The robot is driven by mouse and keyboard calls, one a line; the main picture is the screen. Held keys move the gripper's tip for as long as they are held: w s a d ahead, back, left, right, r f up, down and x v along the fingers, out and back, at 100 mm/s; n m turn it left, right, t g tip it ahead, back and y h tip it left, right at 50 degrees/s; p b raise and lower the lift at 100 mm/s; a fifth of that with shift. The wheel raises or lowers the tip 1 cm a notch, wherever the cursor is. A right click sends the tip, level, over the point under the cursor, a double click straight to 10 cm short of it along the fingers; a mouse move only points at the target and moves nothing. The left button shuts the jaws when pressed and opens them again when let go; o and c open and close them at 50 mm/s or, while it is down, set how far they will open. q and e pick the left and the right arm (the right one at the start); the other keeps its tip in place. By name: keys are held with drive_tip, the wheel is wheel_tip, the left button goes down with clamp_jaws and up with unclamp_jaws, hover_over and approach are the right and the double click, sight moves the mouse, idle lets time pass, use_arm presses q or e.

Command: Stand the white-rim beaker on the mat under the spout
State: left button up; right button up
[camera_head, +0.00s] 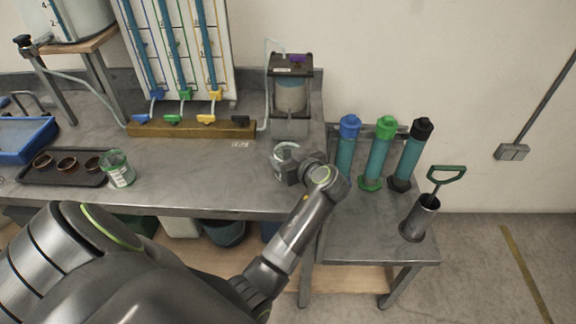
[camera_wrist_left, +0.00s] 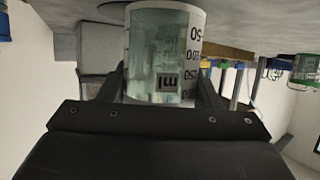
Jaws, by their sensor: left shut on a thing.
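My left gripper (camera_head: 287,168) is shut on a clear beaker with a pale rim (camera_head: 286,151), in front of the dispenser (camera_head: 290,92). The beaker looks about upright; I cannot tell whether its base touches the bench. In the left wrist view the beaker (camera_wrist_left: 164,55), with dark graduation marks, sits between the two fingers (camera_wrist_left: 165,88). I cannot make out the spout or a separate mat clearly. My right gripper is not in view.
A green-rim beaker (camera_head: 118,170) stands by a dark tray (camera_head: 62,168) on the left. A valve rail (camera_head: 190,129) runs along the back. Capped blue, green and black cylinders (camera_head: 378,155) and a metal pot (camera_head: 418,218) stand on the right. The bench between the green-rim beaker and my gripper is clear.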

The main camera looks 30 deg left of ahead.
sight(289, 147)
use_arm(q)
drive_tip(key=w+a+b, duration=0.1)
drive_tip(key=w+a, duration=0.1)
drive_tip(key=w, duration=0.1)
drive_tip(key=shift+w+a+f+b, duration=0.1)
drive_tip(key=shift+w+f+b, duration=0.05)
drive_tip(key=shift+w+b, duration=0.2)
drive_tip(key=shift+w+a+b, duration=0.35)
drive_tip(key=shift+w+a, duration=0.05)
drive_tip(key=shift+w, duration=0.25)
drive_tip(key=shift+f+b, duration=0.3)
drive_tip(key=o, duration=1)
drive_tip(key=shift+o, duration=0.2)
drive_tip(key=shift+r, duration=0.1)
